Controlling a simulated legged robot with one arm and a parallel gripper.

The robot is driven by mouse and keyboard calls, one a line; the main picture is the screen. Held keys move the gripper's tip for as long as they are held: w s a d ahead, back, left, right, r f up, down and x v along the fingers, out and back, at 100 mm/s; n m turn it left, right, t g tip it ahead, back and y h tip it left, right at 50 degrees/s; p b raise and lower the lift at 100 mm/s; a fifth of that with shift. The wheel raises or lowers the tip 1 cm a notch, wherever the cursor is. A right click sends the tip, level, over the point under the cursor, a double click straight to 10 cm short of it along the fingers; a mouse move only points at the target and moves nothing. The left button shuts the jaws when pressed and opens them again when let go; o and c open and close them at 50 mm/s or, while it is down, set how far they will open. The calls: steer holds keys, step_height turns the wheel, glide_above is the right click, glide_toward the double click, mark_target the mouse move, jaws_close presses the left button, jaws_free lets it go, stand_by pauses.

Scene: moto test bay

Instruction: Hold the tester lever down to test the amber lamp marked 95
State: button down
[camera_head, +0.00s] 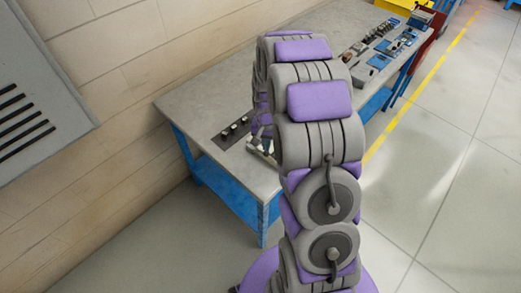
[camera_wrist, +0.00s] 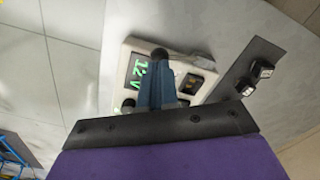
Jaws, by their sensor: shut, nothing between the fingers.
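A cream tester box (camera_wrist: 118,68) lies on the bench in the wrist view, its display (camera_wrist: 138,70) glowing green with "12 V". My gripper (camera_wrist: 160,56) is shut and empty, its blue-grey fingers over the middle of the tester. A pale grey bar (camera_wrist: 184,57), perhaps the lever, runs along the tester's upper edge close to the fingertips; I cannot tell if they touch it. A dark square piece (camera_wrist: 191,84) sits in the tester right of the fingers; its marking is unreadable. In the head view my arm hides most of the tester.
A dark strip (camera_head: 221,142) on the grey-topped bench (camera_head: 185,100) holds small lamp-like pieces; two of them (camera_wrist: 262,69) show in the wrist view, numbers unreadable. Blue and dark items (camera_head: 380,60) lie at the bench's far end. A wall stands along the left side.

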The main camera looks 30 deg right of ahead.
steer(key=shift+f, duration=0.25)
stand_by(0.3)
steer(key=shift+f, duration=0.4)
steer(key=shift+f, duration=0.15)
